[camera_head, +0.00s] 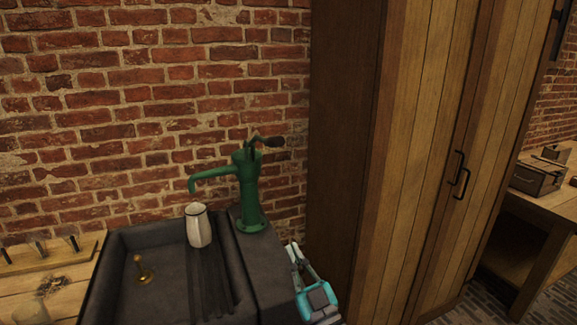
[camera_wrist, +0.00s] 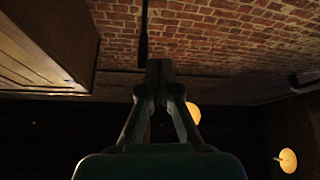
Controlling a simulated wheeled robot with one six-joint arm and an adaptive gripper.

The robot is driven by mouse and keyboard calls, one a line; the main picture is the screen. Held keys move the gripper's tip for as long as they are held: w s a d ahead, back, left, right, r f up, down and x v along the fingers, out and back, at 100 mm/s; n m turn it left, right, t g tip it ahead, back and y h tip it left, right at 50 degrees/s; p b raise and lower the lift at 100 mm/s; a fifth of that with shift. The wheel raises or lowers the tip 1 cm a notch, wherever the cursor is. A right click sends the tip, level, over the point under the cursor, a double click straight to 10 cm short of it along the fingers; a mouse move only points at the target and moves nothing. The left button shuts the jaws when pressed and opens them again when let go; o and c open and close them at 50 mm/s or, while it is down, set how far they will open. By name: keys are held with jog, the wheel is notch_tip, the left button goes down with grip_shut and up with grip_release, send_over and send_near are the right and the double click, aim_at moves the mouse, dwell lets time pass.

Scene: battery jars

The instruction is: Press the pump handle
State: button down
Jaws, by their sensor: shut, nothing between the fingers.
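The green hand pump (camera_head: 249,190) stands upright on the dark ledge at the right of the sink. Its spout points left. Its pump handle (camera_head: 272,142) sticks out to the right at the top, roughly level, with a dark grip end. My gripper (camera_head: 294,250) is to the right of the pump base and below the handle, apart from both, pointing up. In the wrist view my gripper (camera_wrist: 159,68) is shut and empty, its fingertips together. The pump is not in the wrist view.
A brass piece (camera_head: 143,270) is in the sink. A tall wooden cabinet (camera_head: 345,150) stands close on the right. The brick wall is behind. The wrist view shows lit lamps (camera_wrist: 288,160).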

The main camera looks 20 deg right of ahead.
jog(key=w+a+r+n+g+y, duration=0.1)
jog(key=a+r+n+y, duration=0.15)
jog(key=r, duration=0.45)
jog(key=w+a+r+n+g+y, duration=0.1)
jog(key=w+a+r+g+y, duration=0.2)
jog(key=r, duration=0.4)
jog(key=s+d+r+m+h, duration=0.3)
jog(key=d+r+m+h, duration=0.4)
jog(key=r+m+h, duration=0.2)
notch_tip(320, 180, up, 3)
jog(key=shift+f+m+t, duration=0.2)
jog(key=shift+m+t, duration=0.1)
jog(key=shift+m, duration=0.35)
jog(key=shift+d, duration=0.1)
jog(key=w+f, duration=0.2)
jog(key=w, duration=0.7)
